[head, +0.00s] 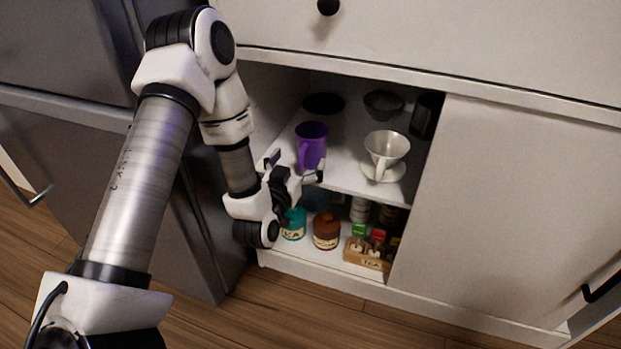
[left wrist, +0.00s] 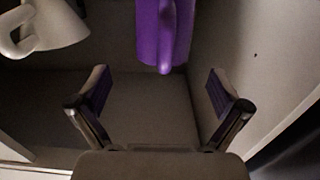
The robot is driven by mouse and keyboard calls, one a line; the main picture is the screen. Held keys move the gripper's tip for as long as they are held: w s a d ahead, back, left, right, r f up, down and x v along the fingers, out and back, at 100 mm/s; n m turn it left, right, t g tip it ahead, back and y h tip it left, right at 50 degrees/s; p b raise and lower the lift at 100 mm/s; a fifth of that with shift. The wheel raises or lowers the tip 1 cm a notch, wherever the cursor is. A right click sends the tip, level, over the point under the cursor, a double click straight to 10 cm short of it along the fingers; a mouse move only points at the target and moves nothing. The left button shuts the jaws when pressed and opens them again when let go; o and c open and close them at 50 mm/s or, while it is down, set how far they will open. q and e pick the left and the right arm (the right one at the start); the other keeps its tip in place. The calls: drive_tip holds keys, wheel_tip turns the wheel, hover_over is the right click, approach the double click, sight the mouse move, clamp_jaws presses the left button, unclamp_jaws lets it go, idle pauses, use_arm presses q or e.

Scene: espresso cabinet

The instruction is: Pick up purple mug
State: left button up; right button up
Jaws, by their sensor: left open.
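The purple mug (head: 311,143) stands upright on the upper shelf (head: 345,181) of the open cabinet, near its left side, with its handle towards the front. In the left wrist view the mug (left wrist: 165,35) is at the top middle, with its handle hanging down the picture and its upper part cut off by the frame. My left gripper (head: 297,166) is open at the shelf's front edge, just in front of the mug. In the left wrist view the two fingers (left wrist: 160,95) are spread wide with nothing between them. My right gripper is not in view.
A white coffee dripper (head: 386,149) stands on the shelf to the right of the mug. Dark bowls (head: 384,105) sit behind. The cabinet's left wall (left wrist: 245,50) is close to the mug. Jars (head: 326,230) and a wooden tea box (head: 366,253) stand on the lower shelf.

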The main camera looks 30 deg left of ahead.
sight(306, 143)
use_arm(q)
drive_tip(key=b+x, duration=0.1)
drive_tip(key=x, duration=0.2)
drive_tip(key=b+x, duration=0.2)
drive_tip(key=x, duration=0.2)
drive_tip(key=shift+w+a+r, duration=0.15)
drive_tip(key=shift+a+r, duration=0.05)
drive_tip(key=shift+a, duration=0.05)
drive_tip(key=shift+w+r, duration=0.1)
drive_tip(key=shift+w, duration=0.05)
drive_tip(key=c, duration=1.3)
